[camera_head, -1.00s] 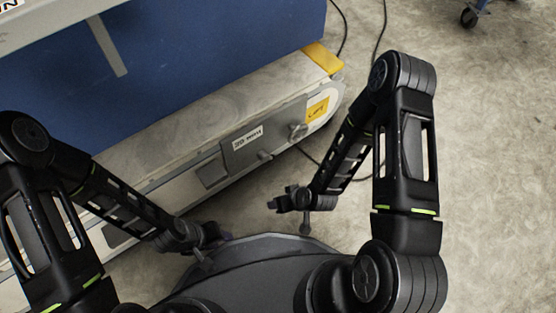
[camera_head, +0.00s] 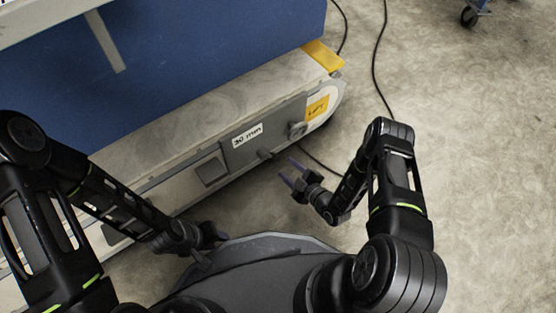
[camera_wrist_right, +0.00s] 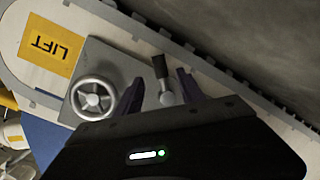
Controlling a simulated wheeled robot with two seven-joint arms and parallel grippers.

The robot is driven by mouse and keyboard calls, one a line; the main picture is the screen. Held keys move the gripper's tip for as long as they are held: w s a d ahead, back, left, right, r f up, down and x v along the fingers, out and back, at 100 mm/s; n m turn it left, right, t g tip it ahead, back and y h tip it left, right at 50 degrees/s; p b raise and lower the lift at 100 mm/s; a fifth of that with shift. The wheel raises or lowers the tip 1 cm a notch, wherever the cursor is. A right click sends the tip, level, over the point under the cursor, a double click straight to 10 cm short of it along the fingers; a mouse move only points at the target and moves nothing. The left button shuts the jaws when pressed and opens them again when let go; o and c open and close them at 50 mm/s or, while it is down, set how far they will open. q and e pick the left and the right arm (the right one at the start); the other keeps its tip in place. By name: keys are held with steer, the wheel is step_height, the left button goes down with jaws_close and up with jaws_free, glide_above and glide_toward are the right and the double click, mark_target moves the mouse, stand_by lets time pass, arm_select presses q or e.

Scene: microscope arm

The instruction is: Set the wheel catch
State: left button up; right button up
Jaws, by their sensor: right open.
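The grey handwheel (camera_head: 297,130) sits on the grey panel of the long base, and it shows as a spoked wheel (camera_wrist_right: 92,97) in the right wrist view. Beside it is a small lever (camera_wrist_right: 160,68) with a black grip and metal pivot, likely the catch; it is a small knob (camera_head: 265,154) in the head view. My right gripper (camera_head: 287,168) is open and faces the panel. In the wrist view its purple fingers (camera_wrist_right: 160,76) flank the lever in the picture; contact is not visible. My left gripper (camera_head: 214,233) is low beside my body, its jaws unclear.
The panel carries a "30 mm" label (camera_head: 247,136) and a yellow "LIFT" label (camera_head: 317,107). A blue body (camera_head: 200,60) rises behind the base. Black cables (camera_head: 376,60) lie on the concrete floor.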

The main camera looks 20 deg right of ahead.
mark_target(276, 158)
steer(key=b+x, duration=0.2)
steer(key=x, duration=0.4)
steer(key=shift+f+b, duration=0.2)
steer(key=shift+b, duration=0.1)
steer(key=shift+w+a, duration=0.15)
steer(key=shift+w, duration=0.2)
steer(key=shift+c, duration=0.5)
jaws_close()
